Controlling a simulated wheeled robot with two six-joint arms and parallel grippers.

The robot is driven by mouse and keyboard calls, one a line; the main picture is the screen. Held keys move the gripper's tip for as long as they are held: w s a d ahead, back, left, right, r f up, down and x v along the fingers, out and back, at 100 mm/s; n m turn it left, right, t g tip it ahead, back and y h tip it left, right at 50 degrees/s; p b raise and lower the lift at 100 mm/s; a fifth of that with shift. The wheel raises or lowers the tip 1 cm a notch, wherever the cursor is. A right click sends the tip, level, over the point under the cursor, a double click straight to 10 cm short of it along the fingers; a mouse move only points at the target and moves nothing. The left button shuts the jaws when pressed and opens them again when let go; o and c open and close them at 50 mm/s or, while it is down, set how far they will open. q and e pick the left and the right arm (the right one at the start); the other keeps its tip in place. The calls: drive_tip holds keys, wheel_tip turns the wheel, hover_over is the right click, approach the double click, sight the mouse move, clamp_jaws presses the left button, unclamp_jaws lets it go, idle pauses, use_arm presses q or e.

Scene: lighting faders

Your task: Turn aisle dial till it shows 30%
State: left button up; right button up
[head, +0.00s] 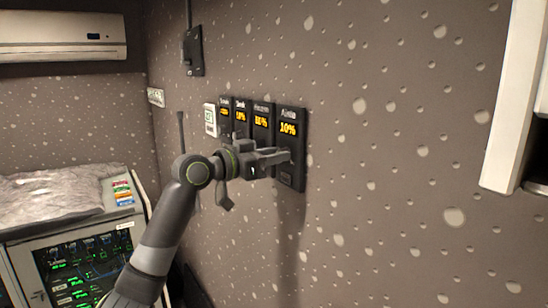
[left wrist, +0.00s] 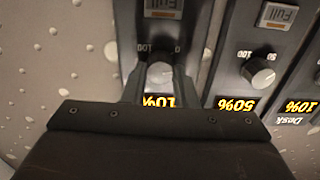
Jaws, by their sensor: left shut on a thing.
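The aisle fader panel (head: 291,115) is the rightmost dark panel in a row on the speckled wall, and its orange display (head: 288,128) reads 10%. My left gripper (head: 285,156) reaches it from the left, covering the dial in the head view. In the left wrist view, which is upside down, the pale round dial (left wrist: 160,74) sits between the two fingers, and the gripper is shut on it. The 10% display (left wrist: 160,101) shows there, partly covered by the gripper body. My right gripper is not in view.
Several similar panels stand close beside it on the left; the adjacent panel (left wrist: 242,62) reads 50% in the left wrist view. A white plate (head: 209,120) is farther left. A rack cabinet (head: 138,200) stands at lower left.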

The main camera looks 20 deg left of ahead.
use_arm(q)
drive_tip(key=shift+f+m+b, duration=0.1)
drive_tip(key=shift+m+b, duration=3.45)
drive_tip(key=shift+m, duration=1.45)
drive_tip(key=o, duration=1)
drive_tip(key=shift+s, duration=0.15)
